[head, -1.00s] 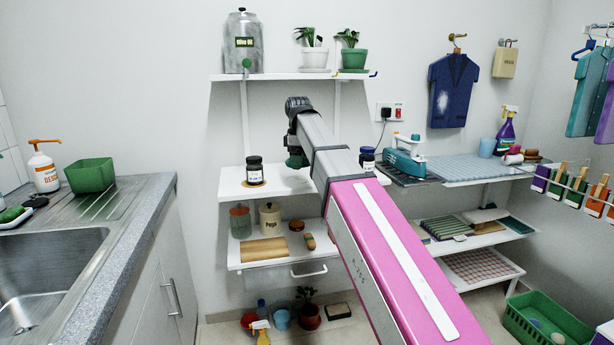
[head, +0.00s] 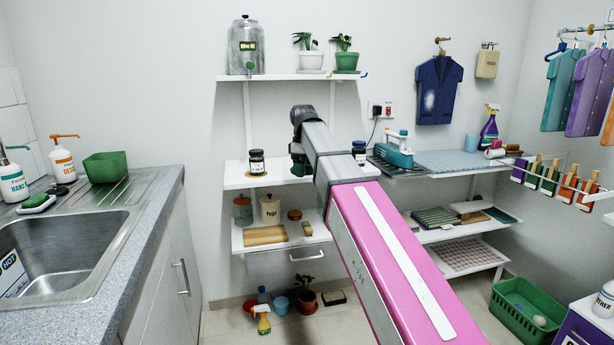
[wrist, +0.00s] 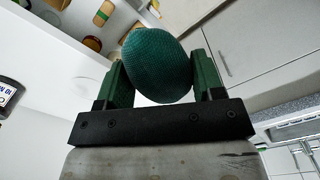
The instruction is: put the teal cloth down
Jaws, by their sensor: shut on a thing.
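The teal cloth (wrist: 160,62) shows in the wrist view as a rounded, bunched, knitted-looking bundle. My gripper (wrist: 160,78) is shut on it, with one green finger on each side, and the cloth bulges out past the fingertips. In the head view my pink and grey arm reaches toward the back wall shelves. A small dark green part (head: 300,164) shows beside the arm's end; I cannot tell whether it is a finger or the cloth.
A steel sink (head: 60,255) and a green tub (head: 105,167) are at left. The white middle shelf (head: 235,178) carries dark jars, with a lower shelf (head: 240,243) beneath. At right are a blue ironing mat (head: 455,160) and a green basket (head: 525,312).

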